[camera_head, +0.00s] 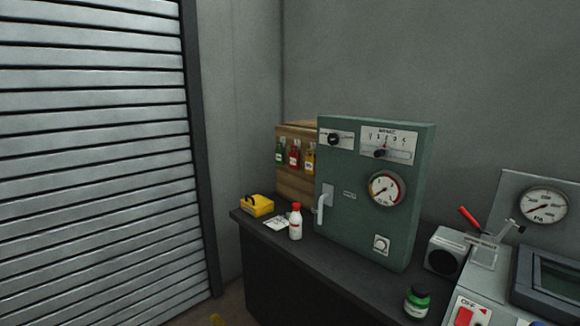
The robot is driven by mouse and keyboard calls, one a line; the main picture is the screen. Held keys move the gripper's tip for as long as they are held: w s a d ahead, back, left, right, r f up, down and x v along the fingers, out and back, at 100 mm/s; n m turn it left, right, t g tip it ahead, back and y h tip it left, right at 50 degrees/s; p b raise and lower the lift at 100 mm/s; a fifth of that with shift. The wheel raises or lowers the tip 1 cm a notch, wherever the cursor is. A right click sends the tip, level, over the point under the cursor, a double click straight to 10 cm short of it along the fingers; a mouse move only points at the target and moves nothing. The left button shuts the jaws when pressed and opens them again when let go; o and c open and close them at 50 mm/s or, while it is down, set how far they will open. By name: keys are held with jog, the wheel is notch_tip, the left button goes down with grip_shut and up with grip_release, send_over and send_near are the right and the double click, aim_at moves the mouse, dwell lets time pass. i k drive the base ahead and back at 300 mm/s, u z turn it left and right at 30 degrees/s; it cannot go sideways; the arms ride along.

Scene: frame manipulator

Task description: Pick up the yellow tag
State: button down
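A yellow tag (310,159) with a pale label hangs on the front of a wooden board or box (293,187) at the back of the dark counter. It is the rightmost of three hanging tags, beside a red tag (294,155) and a green tag (280,151). The left edge of the green metal cabinet (345,225) is close to its right side. My gripper is not in view.
The dark counter (320,262) holds a yellow case (257,205), a white paper (277,223), a white bottle with a red cap (295,222) and a green jar (417,301). Control equipment (483,253) stands at right. A slatted metal shutter (95,160) fills the left.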

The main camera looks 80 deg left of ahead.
aim_at(309, 169)
jog(key=u, duration=2.8)
jog(key=i, duration=0.65)
jog(key=u, duration=0.55)
jog(key=i, duration=1.6)
jog(key=u, duration=0.25)
